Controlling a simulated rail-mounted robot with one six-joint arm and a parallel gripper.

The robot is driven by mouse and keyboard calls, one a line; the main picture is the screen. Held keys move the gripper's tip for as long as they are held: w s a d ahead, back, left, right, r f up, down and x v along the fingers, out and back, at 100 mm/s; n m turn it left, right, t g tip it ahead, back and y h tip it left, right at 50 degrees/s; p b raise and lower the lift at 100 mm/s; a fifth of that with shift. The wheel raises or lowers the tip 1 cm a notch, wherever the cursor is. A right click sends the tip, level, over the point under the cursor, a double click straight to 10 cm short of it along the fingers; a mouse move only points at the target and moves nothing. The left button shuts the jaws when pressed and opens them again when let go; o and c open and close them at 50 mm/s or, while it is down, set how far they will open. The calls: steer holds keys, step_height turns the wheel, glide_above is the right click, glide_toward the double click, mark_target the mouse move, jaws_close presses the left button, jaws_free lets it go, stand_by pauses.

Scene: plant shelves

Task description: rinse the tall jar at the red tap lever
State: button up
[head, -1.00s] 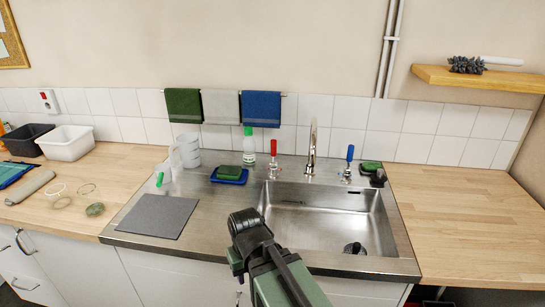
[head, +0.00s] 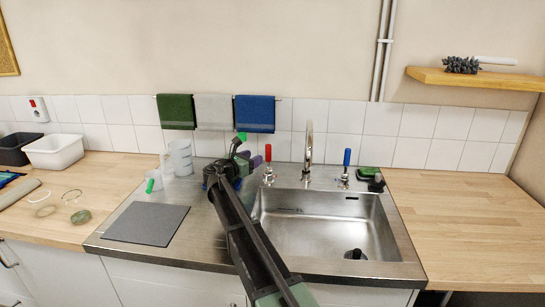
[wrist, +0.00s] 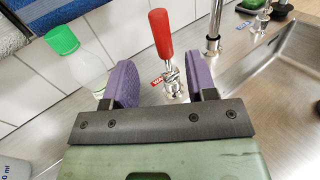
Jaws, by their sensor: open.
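The red tap lever (head: 268,157) stands upright at the back left of the sink, left of the spout. It also shows in the wrist view (wrist: 161,34), between and beyond my fingers. My gripper (head: 250,160) is open and empty, with purple finger pads. It is just left of the lever in the head view, with no clear contact. In the wrist view my gripper (wrist: 162,78) has one finger to each side of the lever's line.
A green-capped bottle (wrist: 85,62) stands close to my left finger. The steel sink (head: 335,235) has a spout (head: 308,150) and a blue lever (head: 346,160). Measuring jugs (head: 180,158) and a grey mat (head: 146,222) are at left. The right counter (head: 460,220) is clear.

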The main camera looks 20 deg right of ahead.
mark_target(268, 159)
steer(key=x, duration=1)
steer(key=shift+w+d+r, duration=0.15)
steer(key=shift+d+r, duration=0.1)
steer(key=shift+d, duration=0.15)
steer(key=shift+c, duration=0.2)
jaws_close()
steer(key=shift+a, duration=0.1)
